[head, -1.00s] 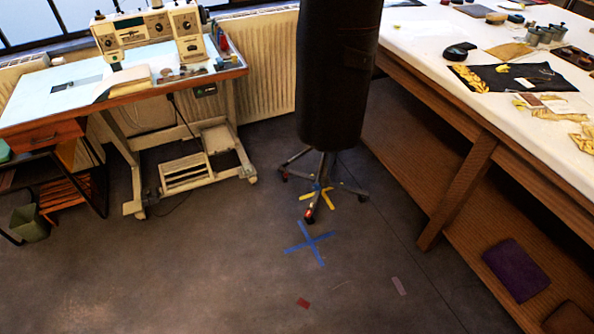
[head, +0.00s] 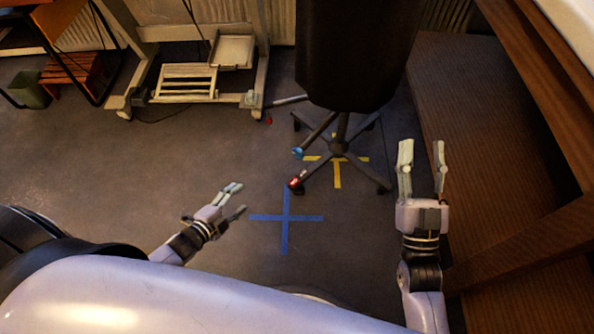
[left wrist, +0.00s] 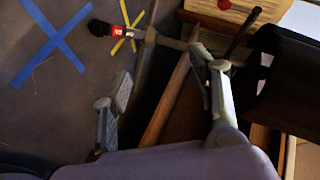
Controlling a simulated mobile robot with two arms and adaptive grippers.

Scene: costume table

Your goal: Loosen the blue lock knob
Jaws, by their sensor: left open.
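The blue lock knob (head: 298,153) is a small blue part low on the dark wheeled stand (head: 339,146), at a leg's end in the head view. A red-marked part (head: 296,181) is on another leg just below it. The red part also shows in the left wrist view (left wrist: 117,31); I cannot make out the blue knob there. My left gripper (head: 239,199) is open and empty, to the left of and nearer than the knob, apart from it. My right gripper (head: 421,147) is open and empty, right of the stand.
A dark hanging form (head: 357,50) sits on the stand above the legs. Yellow tape (head: 337,176) and a blue tape cross (head: 286,218) mark the floor. A wooden table with a low shelf (head: 450,130) is close on the right.

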